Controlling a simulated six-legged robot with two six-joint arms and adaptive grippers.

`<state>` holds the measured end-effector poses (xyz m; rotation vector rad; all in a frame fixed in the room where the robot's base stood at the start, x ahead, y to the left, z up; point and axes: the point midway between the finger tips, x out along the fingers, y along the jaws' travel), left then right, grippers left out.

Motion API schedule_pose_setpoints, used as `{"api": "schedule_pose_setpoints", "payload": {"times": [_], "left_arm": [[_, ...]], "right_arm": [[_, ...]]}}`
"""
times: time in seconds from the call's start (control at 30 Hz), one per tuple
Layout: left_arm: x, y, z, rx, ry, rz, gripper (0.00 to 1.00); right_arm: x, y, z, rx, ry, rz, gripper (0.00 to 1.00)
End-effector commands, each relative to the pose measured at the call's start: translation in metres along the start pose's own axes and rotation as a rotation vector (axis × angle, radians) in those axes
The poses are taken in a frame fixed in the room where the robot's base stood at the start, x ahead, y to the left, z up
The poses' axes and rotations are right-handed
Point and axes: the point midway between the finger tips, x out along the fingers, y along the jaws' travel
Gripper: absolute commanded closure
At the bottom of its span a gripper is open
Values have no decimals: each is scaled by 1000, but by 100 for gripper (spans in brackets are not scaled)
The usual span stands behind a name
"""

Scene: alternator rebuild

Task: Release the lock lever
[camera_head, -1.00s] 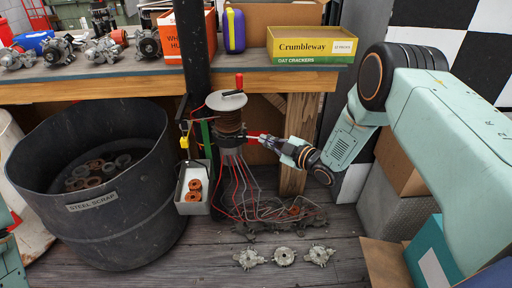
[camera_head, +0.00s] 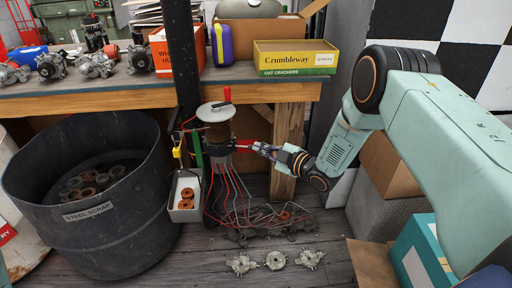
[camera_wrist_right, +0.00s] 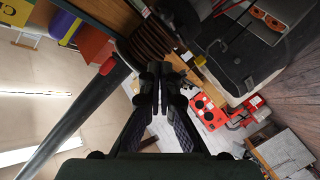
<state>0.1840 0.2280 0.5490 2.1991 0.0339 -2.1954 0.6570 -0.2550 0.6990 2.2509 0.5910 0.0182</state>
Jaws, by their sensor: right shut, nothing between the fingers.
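A winding stand (camera_head: 217,135) carries a dark copper coil under a pale round disc (camera_head: 214,112). A short red lever (camera_head: 227,94) stands upright on top of the disc. A second red handle (camera_head: 244,142) sticks out from the stand's right side, below the coil. I cannot tell which is the lock lever. My right gripper (camera_head: 256,146) is shut and empty, its tip close by the side handle; contact is unclear. In the wrist view the right fingers (camera_wrist_right: 158,80) are together below the brown coil (camera_wrist_right: 150,42). A red knob (camera_wrist_right: 107,66) shows to their left. My left gripper is not in view.
A black post (camera_head: 185,90) stands just left of the stand. A steel scrap drum (camera_head: 95,235) fills the left. A grey bin (camera_head: 186,213) with copper rings hangs beside the post. Loose wires hang below the stand. The workbench (camera_head: 110,97) edge runs behind.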

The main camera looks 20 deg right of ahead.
Motion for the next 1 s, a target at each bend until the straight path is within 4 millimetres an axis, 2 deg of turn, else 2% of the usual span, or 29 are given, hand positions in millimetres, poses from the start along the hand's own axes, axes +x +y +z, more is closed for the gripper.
{"api": "schedule_pose_setpoints", "payload": {"times": [0.2, 0.4, 0.57, 1.0], "left_arm": [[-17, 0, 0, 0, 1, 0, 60], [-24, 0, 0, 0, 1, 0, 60], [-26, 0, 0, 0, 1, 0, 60], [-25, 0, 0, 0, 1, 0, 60]], "right_arm": [[-37, 17, 12, 1, -2, 3, 100], [-60, 24, 20, -1, 0, 1, 100], [-67, 25, 22, -1, 2, 0, 100], [-69, 24, 22, -1, 2, 0, 100]]}}
